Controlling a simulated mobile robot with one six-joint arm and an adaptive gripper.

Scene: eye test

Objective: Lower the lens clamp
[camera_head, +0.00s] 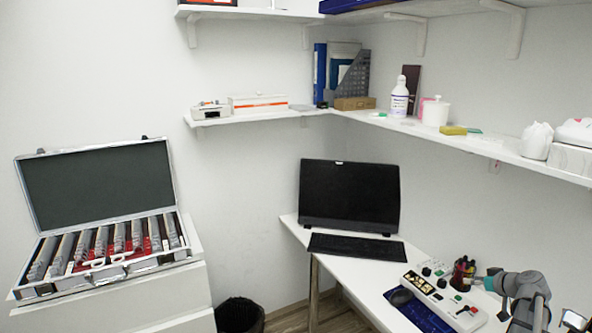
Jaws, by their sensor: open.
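I cannot make out a lens clamp for certain in the head view. A long white device (442,300) with a red part and several small compartments lies on the white desk, near its right side. At the lower right, my grey arm with a teal cap shows, and my gripper (499,291) is at its left end. The gripper's dark fingers are small in the picture and appear open and empty, just right of the white device. Whether they touch anything there I cannot tell. My arm hides part of the desk's right end.
A black monitor (349,196) and keyboard (356,247) stand on the desk (336,266). A pen cup (463,272) stands behind the device. An open lens case (100,215) is at left, a black bin (240,315) below.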

